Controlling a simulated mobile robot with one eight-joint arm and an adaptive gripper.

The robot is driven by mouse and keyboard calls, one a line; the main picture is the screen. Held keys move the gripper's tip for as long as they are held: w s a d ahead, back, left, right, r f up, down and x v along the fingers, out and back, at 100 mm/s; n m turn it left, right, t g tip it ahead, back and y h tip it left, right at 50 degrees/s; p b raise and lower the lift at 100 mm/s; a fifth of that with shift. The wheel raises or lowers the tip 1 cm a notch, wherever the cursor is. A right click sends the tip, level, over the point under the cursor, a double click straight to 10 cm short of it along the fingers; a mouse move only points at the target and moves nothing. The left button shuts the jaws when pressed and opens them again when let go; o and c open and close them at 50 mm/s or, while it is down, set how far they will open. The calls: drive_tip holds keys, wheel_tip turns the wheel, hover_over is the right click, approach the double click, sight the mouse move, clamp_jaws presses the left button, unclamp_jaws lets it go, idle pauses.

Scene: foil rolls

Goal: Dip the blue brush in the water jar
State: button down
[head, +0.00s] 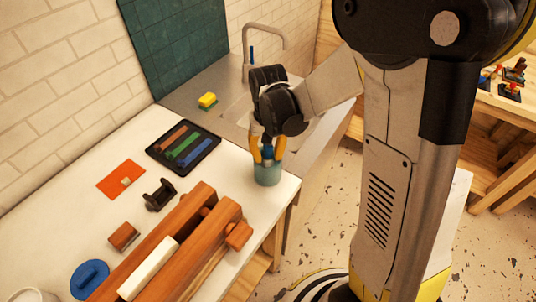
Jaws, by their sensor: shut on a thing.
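The water jar (268,176), a teal cylinder, stands near the right front edge of the white worktop. My gripper (267,152) points down right above the jar's mouth, its orange-yellow fingers shut on a blue piece (267,155), which looks like the blue brush. The lower end of the brush is hidden by the fingers and the jar, so I cannot tell how deep it reaches. The upper part of the brush is hidden by the gripper.
A black tray (209,161) with brown, green and blue bars lies left of the jar. A wooden vise-like block (215,230) fills the front. An orange mat (109,178) lies left.

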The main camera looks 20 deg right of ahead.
drive_tip(key=shift+s, duration=0.1)
idle(0.5)
drive_tip(key=shift+r+p, duration=2.7)
drive_tip(key=shift+r, duration=0.95)
drive_tip(key=shift+r, duration=0.1)
drive_tip(key=shift+r+p, duration=1.4)
drive_tip(key=shift+r, duration=0.55)
drive_tip(key=shift+f, duration=0.1)
